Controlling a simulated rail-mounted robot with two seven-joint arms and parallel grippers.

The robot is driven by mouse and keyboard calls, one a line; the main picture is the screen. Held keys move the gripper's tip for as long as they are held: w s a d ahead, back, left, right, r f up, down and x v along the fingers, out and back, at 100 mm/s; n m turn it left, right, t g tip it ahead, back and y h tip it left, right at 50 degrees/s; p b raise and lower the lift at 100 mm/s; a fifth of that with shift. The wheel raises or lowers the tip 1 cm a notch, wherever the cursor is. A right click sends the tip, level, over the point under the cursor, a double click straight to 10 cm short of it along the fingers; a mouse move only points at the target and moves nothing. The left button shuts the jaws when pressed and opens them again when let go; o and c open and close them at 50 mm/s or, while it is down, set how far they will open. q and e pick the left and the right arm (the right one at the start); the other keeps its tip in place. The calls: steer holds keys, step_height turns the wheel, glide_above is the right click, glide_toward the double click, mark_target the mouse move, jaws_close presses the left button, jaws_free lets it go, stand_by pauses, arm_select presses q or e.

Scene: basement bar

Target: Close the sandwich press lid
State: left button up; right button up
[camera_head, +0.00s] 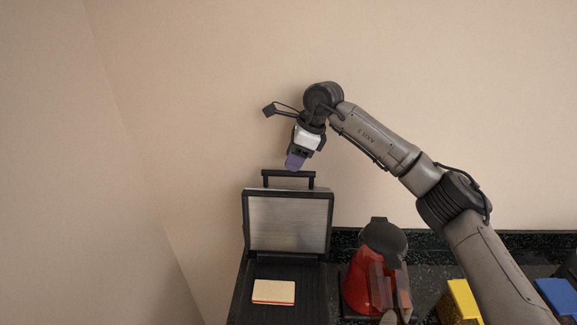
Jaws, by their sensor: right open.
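The sandwich press stands at the lower middle-left. Its lid (288,222) is raised upright, with the light metal plate facing me and a black handle (289,174) on top. A sandwich (273,291) lies on the dark lower plate (303,275). My right gripper (294,162) hangs just above the handle, its purple fingertips pointing down. It is open, seen side-on, and I cannot tell if it touches the handle. My left gripper does not show.
A red kettle (365,285) with a dark lid stands right of the press on the dark counter. A yellow object (463,300) and a blue object (558,297) are at the lower right. The wall is close behind; a wall corner is at left.

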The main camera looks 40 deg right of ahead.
steer(key=shift+x, duration=1.85)
steer(key=shift+c, duration=0.2)
jaws_close()
